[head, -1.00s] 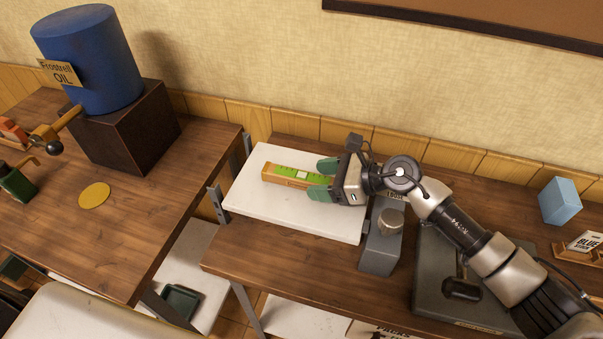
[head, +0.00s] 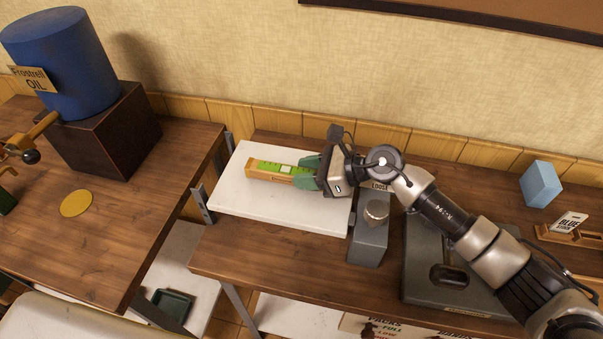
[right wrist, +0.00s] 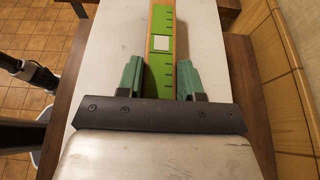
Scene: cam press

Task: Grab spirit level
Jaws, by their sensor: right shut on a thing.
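The spirit level (head: 268,170) is an orange-brown bar with a green marked face and a pale square window. It lies on a white slab at the middle of the head view. My right gripper (head: 306,171) has its green fingers closed on the right end of the level. In the right wrist view the level (right wrist: 161,30) runs up between the two green fingers (right wrist: 160,78), one at each side. The end nearest my palm is hidden by the gripper. My left gripper is not in view.
The white slab (head: 235,200) rests on a wooden bench. A grey block with a round knob (head: 370,235) stands just right of it. A gap separates the left table (head: 110,235), which carries a blue oil drum (head: 62,65). A blue block (head: 540,183) stands far right.

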